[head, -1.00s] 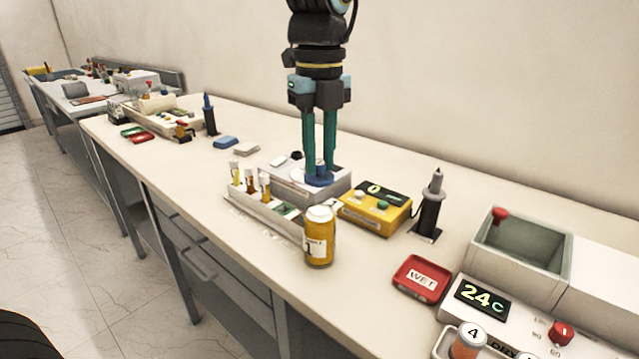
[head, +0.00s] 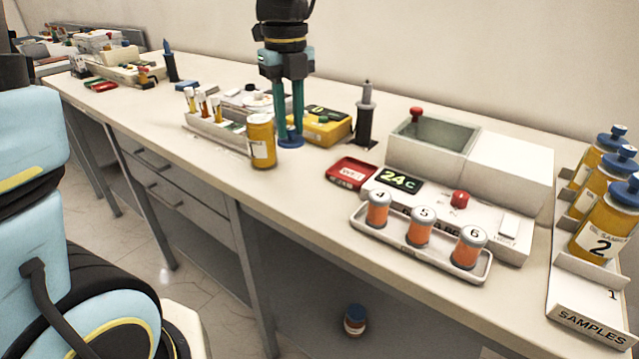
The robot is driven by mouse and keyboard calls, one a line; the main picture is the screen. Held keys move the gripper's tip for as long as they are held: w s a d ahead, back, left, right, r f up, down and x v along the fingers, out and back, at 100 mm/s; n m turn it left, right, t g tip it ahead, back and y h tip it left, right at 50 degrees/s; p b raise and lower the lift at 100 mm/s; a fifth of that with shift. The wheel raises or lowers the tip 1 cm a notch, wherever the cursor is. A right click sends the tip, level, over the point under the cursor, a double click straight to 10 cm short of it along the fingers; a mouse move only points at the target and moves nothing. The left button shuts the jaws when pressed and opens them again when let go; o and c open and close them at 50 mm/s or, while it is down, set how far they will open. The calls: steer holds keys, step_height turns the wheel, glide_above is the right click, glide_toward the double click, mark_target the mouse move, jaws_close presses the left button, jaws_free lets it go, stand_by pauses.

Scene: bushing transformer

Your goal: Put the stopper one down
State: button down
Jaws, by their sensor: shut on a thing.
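A blue stopper (head: 290,142) is between the fingertips of my gripper (head: 290,132), which is shut on it. The stopper is at or just above the bench top (head: 300,182); I cannot tell whether it touches. It is just right of an amber sample bottle (head: 262,142) with a white label. That bottle shows no blue stopper on top. My gripper points straight down with its teal fingers around the stopper's knob.
A yellow meter (head: 325,127) stands right behind the stopper, and a vial rack (head: 215,130) is to the left. A red WET tray (head: 351,172), a bath unit (head: 430,150), a tray of numbered jars (head: 420,240) and a samples rack (head: 585,310) are to the right.

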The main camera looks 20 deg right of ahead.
mark_target(292, 128)
step_height(292, 128, down, 4)
steer(key=shift+s+d, duration=0.1)
steer(key=shift+s, duration=0.05)
steer(key=shift+f+p, duration=0.4)
steer(key=shift+f, duration=1.65)
steer(key=shift+f, duration=0.2)
steer(key=c, duration=0.7)
jaws_free()
steer(key=shift+r, duration=0.1)
step_height(292, 128, up, 12)
steer(key=shift+r+b, duration=0.15)
steer(key=shift+b, duration=0.2)
